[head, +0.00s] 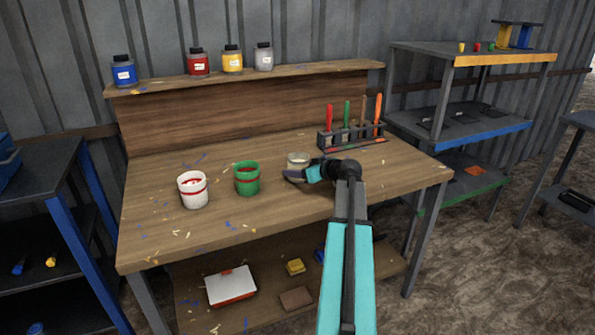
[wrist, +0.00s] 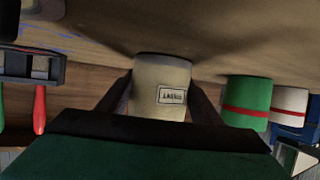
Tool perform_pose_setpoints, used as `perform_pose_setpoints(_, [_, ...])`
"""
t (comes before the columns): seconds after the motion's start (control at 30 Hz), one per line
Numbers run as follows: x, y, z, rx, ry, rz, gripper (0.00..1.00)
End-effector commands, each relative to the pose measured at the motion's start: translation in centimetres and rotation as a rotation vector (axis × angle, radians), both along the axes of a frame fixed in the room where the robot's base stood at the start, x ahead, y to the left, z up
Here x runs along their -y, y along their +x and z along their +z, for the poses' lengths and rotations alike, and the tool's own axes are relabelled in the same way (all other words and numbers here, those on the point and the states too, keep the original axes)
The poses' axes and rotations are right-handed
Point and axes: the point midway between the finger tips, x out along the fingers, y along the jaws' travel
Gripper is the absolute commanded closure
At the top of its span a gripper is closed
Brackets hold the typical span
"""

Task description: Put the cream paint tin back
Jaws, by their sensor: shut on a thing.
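The cream paint tin (head: 298,159) is at the workbench top, right of the green tin, and partly hidden behind my gripper in the head view. In the wrist view the cream tin (wrist: 158,85) fills the middle, with a small label on its side. My gripper (head: 300,172) has one finger on each side of the tin and is shut on it. In the head view I cannot tell whether the tin touches the bench or is slightly above it.
A green tin (head: 246,178) and a white tin with a red band (head: 193,189) stand left on the workbench (head: 210,235). A tool rack (head: 348,138) stands behind right. Several paint bottles line the ledge (head: 160,88).

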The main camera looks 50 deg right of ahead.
Motion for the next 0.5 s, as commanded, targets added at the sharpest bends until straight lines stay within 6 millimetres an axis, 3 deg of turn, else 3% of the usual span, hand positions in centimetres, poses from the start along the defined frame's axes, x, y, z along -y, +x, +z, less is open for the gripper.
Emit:
perform_pose_setpoints(0.07, [0.01, 0.01, -0.13, 0.002, 0.000, 0.000, 0.80])
perform_pose_setpoints(0.1, [0.00, 0.00, -0.11, 0.000, 0.000, 0.000, 0.34])
perform_pose_setpoints(0.17, [0.00, -0.01, -0.10, 0.000, 0.000, 0.000, 0.24])
perform_pose_setpoints(0.5, [0.00, 0.00, -0.06, 0.000, 0.000, 0.000, 0.22])
